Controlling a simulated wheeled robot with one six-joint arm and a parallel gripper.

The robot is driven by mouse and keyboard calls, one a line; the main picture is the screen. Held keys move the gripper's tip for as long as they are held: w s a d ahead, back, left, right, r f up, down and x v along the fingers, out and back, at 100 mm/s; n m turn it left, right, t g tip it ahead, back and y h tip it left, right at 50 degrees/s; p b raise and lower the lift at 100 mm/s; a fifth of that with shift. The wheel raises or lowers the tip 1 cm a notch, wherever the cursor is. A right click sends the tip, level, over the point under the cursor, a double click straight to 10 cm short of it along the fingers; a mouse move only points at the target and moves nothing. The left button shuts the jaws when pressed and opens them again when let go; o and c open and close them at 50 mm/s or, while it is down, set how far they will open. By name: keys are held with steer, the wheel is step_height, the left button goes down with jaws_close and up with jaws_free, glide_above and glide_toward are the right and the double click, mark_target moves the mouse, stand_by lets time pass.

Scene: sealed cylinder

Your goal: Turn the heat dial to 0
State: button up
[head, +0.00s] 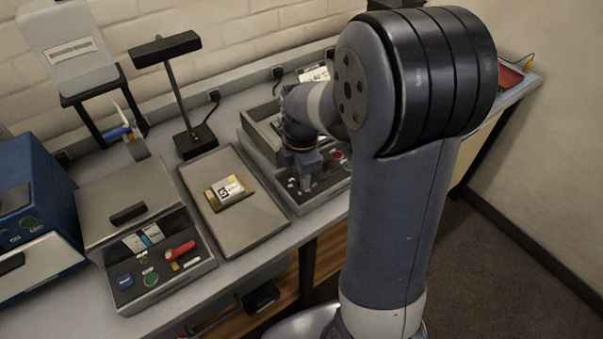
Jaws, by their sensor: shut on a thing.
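My gripper (304,184) points down at the front control panel (324,184) of the grey open-topped machine (262,132) at the back right. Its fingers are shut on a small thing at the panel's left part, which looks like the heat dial. The dial itself is hidden by the fingers, so its marks and setting cannot be read. A red button (337,155) shows on the panel just right of the gripper. Part of the machine is hidden behind my arm.
A grey tray (223,226) with a small labelled box (228,189) lies left of the machine. Further left are a lidded machine (130,205) with a red lever (180,250) and a blue machine (38,190). A black lamp (184,95) stands behind the tray.

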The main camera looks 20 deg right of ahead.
stand_by(0.3)
steer(key=o, duration=1)
steer(key=shift+r, duration=0.1)
step_height(320, 180, up, 11)
steer(key=shift+f, duration=0.2)
step_height(320, 180, down, 11)
steer(key=shift+r, duration=0.1)
